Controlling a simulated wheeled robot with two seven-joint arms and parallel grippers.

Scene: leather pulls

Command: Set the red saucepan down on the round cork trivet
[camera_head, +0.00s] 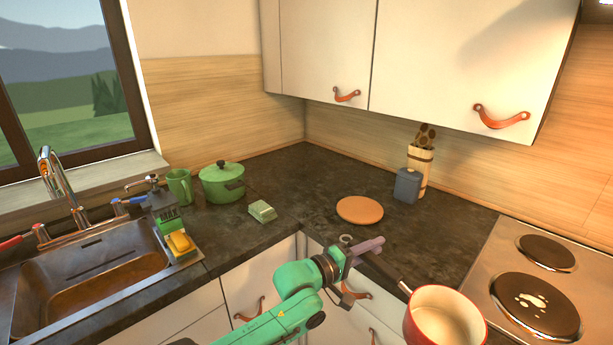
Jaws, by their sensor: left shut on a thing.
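The red saucepan (408,328) has a cream inside and a dark handle (386,269). It is at the lower right, in front of the counter edge and left of the hob. My left gripper (366,254) is shut on the saucepan's handle, and the pan looks held clear of the counter. The round cork trivet (360,210) is orange-brown and lies flat and bare on the dark counter, behind my left gripper and up and left of the pan. My right gripper is not in view.
A hob (540,290) with a pale spill on one plate is at the right. A blue-grey canister (407,186) and a utensil holder (420,168) stand right of the trivet. A green pot (222,184), mug (180,186), small green block (262,211) and sink (90,270) are left.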

